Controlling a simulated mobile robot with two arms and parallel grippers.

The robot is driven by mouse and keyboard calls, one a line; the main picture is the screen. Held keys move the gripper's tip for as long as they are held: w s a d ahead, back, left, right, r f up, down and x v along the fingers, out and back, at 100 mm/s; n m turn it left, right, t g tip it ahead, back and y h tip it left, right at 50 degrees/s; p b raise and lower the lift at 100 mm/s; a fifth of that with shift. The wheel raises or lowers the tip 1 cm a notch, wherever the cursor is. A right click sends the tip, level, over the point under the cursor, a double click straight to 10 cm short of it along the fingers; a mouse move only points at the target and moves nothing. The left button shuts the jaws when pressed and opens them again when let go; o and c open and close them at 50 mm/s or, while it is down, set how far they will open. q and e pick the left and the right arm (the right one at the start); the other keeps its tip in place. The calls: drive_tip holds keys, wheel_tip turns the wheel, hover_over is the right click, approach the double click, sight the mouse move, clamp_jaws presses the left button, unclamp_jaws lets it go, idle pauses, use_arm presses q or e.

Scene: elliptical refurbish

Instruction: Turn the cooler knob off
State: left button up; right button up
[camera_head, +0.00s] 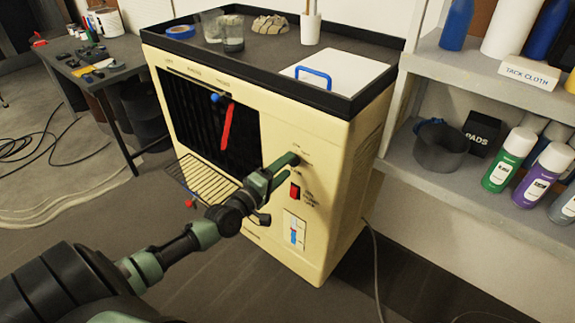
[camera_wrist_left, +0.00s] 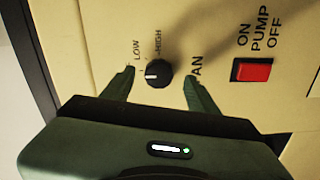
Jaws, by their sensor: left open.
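The cooler (camera_head: 320,170) is a cream cabinet with a dark front opening and a control panel on the right of its front. In the left wrist view its round black knob (camera_wrist_left: 158,73) shows between my fingers, with a white mark toward its left side. LOW and HIGH are printed near it, and a label ending in "AN" is partly covered by a finger. My left gripper (camera_head: 282,172) is open at the panel, its fingers on either side of the knob; contact cannot be told. It also shows in the left wrist view (camera_wrist_left: 159,84). The knob is hard to make out in the head view.
A red pump switch (camera_head: 295,191) sits close to the knob, also in the left wrist view (camera_wrist_left: 252,70). A blue slider (camera_head: 294,236) is below. A grille shelf (camera_head: 196,178) juts from the front. Shelves with bottles (camera_head: 510,158) stand right, a workbench (camera_head: 85,62) left.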

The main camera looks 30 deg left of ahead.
use_arm(q)
drive_tip(key=s, duration=0.6)
drive_tip(key=shift+a, duration=0.25)
drive_tip(key=shift+s, duration=0.1)
drive_tip(key=s+f+m+g+y+p, duration=0.1)
drive_tip(key=s+f+m+g, duration=0.2)
drive_tip(key=f, duration=0.7)
drive_tip(key=s+f+m+g, duration=0.2)
drive_tip(key=s+f, duration=0.3)
drive_tip(key=f, duration=0.5)
drive_tip(key=s+f+m+g+y+p, duration=0.1)
drive_tip(key=s+f+m+g, duration=0.3)
drive_tip(key=f, duration=0.6)
drive_tip(key=s+d+f+m+g, duration=0.2)
drive_tip(key=s+d+f, duration=0.3)
drive_tip(key=s, duration=0.5)
drive_tip(key=s+d+f+m+g, duration=0.3)
drive_tip(key=s+f, duration=0.4)
drive_tip(key=s, duration=0.4)
drive_tip(key=s+d+f+m+g+p, duration=0.1)
drive_tip(key=s+d+f+m+g, duration=0.2)
drive_tip(key=s+d+f, duration=0.3)
drive_tip(key=s+f, duration=0.1)
drive_tip(key=s, duration=0.4)
drive_tip(key=shift+s+d+m+h, duration=0.2)
drive_tip(key=shift+d+m+h, duration=0.1)
drive_tip(key=shift+d+h, duration=0.1)
drive_tip(key=shift+w+f, duration=0.1)
drive_tip(key=shift+c, duration=0.3)
